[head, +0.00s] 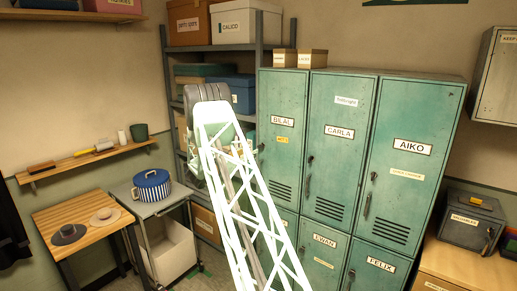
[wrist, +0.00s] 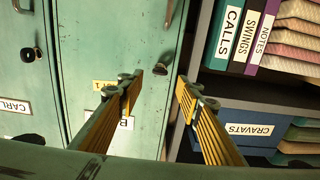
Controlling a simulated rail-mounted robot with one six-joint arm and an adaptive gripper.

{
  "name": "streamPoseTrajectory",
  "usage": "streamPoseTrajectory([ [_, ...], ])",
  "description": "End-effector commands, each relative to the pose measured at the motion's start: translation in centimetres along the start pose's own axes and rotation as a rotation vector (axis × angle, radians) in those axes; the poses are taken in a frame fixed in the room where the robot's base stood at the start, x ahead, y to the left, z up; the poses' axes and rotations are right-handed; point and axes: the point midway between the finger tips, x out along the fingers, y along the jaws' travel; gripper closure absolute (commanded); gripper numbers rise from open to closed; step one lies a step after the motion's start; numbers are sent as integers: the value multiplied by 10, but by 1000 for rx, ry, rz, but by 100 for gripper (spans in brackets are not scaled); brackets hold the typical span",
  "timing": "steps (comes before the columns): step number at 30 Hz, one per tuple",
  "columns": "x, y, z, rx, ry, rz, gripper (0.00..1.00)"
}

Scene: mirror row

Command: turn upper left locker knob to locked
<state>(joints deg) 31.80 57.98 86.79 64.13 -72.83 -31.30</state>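The upper left locker is the green door labelled BILAL (head: 283,121) in the head view. In the wrist view, which shows labels upside down, its door (wrist: 115,40) fills the middle. A small dark knob (wrist: 160,69) sits near its right edge, with a dark handle (wrist: 169,14) above it in the picture. My gripper (wrist: 158,85) is open and empty. Its two yellow-ribbed fingers appear on either side of the knob in the picture; I cannot tell how far off it is. In the head view my white arm hides the gripper.
The CARLA door (head: 338,150) and AIKO door (head: 410,160) adjoin on the right. A dark shelf rack (head: 217,47) with boxes stands left of the lockers. In the wrist view, binders (wrist: 235,35) and a blue CRAVATS box (wrist: 240,122) lie close to the right finger.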

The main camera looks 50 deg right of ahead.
Motion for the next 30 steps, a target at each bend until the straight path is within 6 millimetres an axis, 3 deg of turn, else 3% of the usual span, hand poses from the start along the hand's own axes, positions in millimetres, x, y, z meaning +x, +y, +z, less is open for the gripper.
streamPoseTrajectory([
  [15, 66, 0, -1, 1, 0, 1, 68],
  [21, 80, 0, -1, 1, 1, 1, 68],
  [30, 84, 0, 0, 0, 1, 0, 68],
])
